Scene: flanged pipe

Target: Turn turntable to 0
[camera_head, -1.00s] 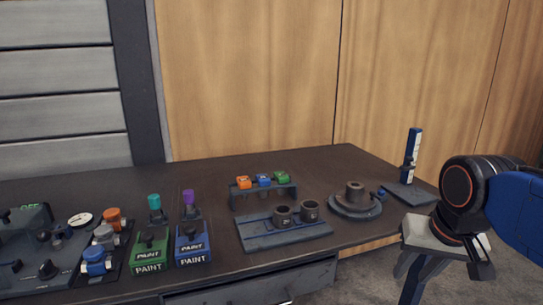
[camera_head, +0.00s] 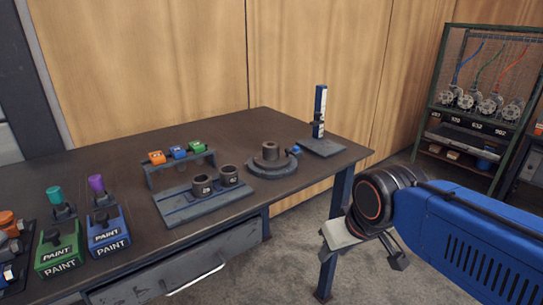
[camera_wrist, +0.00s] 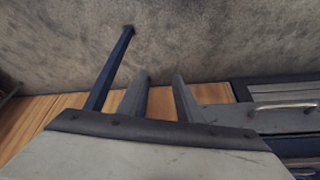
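The turntable (camera_head: 271,163) is a round dark grey disc with a raised hub. It sits near the right end of the dark workbench, with a small blue part at its right edge. Its number marking is too small to read. My gripper's two fingers (camera_wrist: 157,88) stand apart with nothing between them in the wrist view. In the head view my wrist hangs in front of the bench's right end, well away from the turntable, and the fingertips are hard to make out. The turntable is not in the wrist view.
On the workbench (camera_head: 120,170), left of the turntable, are a tray with two cups (camera_head: 203,195), a rack of coloured blocks (camera_head: 179,158) and paint units (camera_head: 108,233). A blue upright gauge (camera_head: 320,112) stands right. Floor (camera_head: 290,260) is clear; a shelf (camera_head: 478,100) stands far right.

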